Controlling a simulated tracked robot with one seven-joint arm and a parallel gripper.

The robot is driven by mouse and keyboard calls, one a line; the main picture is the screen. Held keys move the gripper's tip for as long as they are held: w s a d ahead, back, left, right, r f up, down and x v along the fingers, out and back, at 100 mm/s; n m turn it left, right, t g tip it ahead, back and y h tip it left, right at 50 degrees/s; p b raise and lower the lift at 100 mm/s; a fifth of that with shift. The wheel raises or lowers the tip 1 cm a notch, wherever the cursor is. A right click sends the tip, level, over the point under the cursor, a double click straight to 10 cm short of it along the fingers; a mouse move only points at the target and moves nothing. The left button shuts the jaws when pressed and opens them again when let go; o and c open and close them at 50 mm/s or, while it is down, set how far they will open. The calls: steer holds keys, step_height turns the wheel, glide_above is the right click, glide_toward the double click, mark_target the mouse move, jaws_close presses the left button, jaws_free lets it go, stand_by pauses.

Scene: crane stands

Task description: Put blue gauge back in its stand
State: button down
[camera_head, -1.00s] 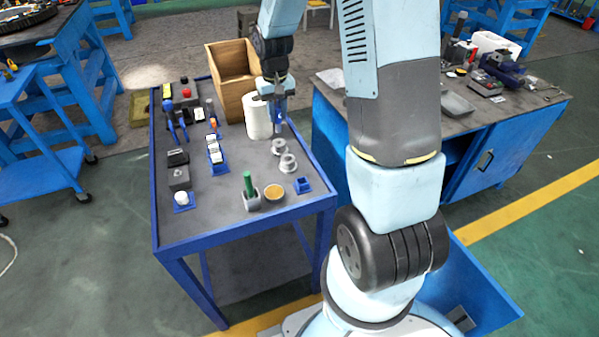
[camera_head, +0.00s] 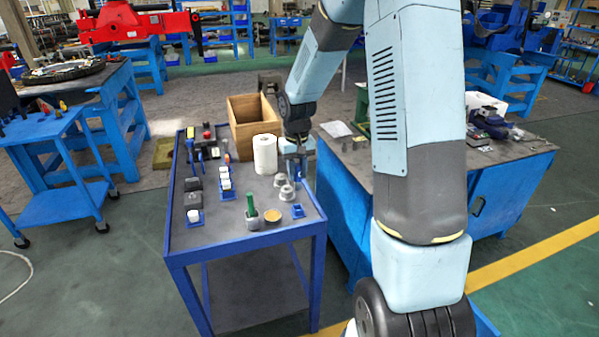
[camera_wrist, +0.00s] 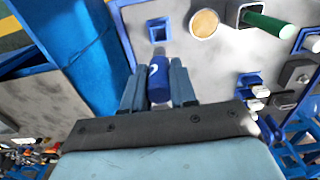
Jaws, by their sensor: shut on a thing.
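My gripper (camera_head: 295,163) is over the right edge of the blue-framed table, near the grey rings. In the wrist view my gripper (camera_wrist: 157,90) is shut on the blue gauge (camera_wrist: 158,74), a blue cylinder with a white mark, its end pointing away from my wrist between the fingers. In the head view the gauge is small and partly hidden. A small blue square stand (camera_head: 298,211) with an opening sits at the table's near right corner. The stand also shows in the wrist view (camera_wrist: 159,34), beyond the gauge's end and apart from it.
Grey rings (camera_head: 285,192), a tan round dish (camera_head: 272,216) and a green-handled piece in a grey holder (camera_head: 252,214) stand close to the stand. A white roll (camera_head: 265,155) and a wooden box (camera_head: 249,120) are behind. A second workbench (camera_head: 505,157) stands to the right.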

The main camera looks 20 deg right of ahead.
mark_target(297, 181)
steer(key=shift+s+a, duration=0.1)
steer(key=shift+s, duration=0.15)
steer(key=shift+f, duration=2.9)
steer(key=shift+n, duration=0.3)
steer(key=shift+n, duration=0.3)
steer(key=shift+f, duration=0.1)
